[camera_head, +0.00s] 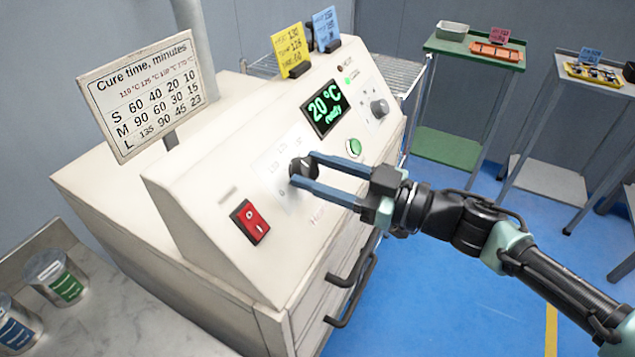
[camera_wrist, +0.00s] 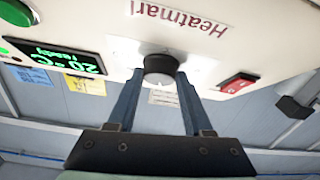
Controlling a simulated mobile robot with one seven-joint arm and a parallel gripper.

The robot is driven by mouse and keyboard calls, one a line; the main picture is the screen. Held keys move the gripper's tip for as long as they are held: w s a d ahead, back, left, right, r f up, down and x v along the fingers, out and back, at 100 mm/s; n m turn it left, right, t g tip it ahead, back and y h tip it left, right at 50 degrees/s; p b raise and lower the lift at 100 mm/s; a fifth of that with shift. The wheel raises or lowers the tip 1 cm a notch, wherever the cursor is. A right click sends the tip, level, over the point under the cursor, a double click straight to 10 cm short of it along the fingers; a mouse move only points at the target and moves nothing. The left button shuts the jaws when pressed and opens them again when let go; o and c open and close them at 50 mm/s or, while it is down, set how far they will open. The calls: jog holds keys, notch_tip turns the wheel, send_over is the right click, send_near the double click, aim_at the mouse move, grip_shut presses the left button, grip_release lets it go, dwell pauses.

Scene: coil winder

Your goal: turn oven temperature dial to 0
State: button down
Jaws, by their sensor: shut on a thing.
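The oven (camera_head: 150,200) is a cream cabinet with a sloped control panel. Its black temperature dial (camera_head: 302,167) sits on a pale scale plate left of the green display. My gripper (camera_head: 303,171) is shut on the dial, with one blue finger on each side. In the wrist view the dial (camera_wrist: 161,68) is between the fingertips, close to the panel. The pointer's exact setting cannot be read. The display (camera_head: 325,108) reads 20 °C, ready.
A red rocker switch (camera_head: 250,222) is left of the dial, and a green button (camera_head: 354,147) and a second dial (camera_head: 380,108) are to its right. Oven door handles (camera_head: 352,290) stick out below. A cure-time sign (camera_head: 140,95) stands behind. Side tables with trays (camera_head: 495,52) are at the back right.

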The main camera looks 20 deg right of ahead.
jog(key=n+g+y+b, duration=0.1)
jog(key=n, duration=0.1)
jog(key=n+g+b, duration=0.1)
jog(key=n, duration=0.1)
jog(key=n+g+y+b, duration=0.1)
jog(key=n+b, duration=0.1)
jog(key=shift+w+d+f+n+g+y, duration=0.2)
jog(key=shift+n+g+y, duration=0.1)
jog(key=n+g+b, duration=0.1)
jog(key=n, duration=0.1)
jog(key=n+g+b, duration=0.1)
jog(key=n+g, duration=0.1)
jog(key=shift+w+r+n+y+b, duration=0.2)
jog(key=shift+n+y+b, duration=0.1)
jog(key=shift+n+y, duration=0.1)
jog(key=n+g, duration=0.3)
jog(key=shift+r+n, duration=0.25)
jog(key=shift+n, duration=0.15)
jog(key=shift+n+g+h, duration=0.6)
jog(key=shift+n+g, duration=0.1)
jog(key=shift+n, duration=0.6)
jog(key=shift+c, duration=1.5)
grip_release()
jog(key=shift+r, duration=0.1)
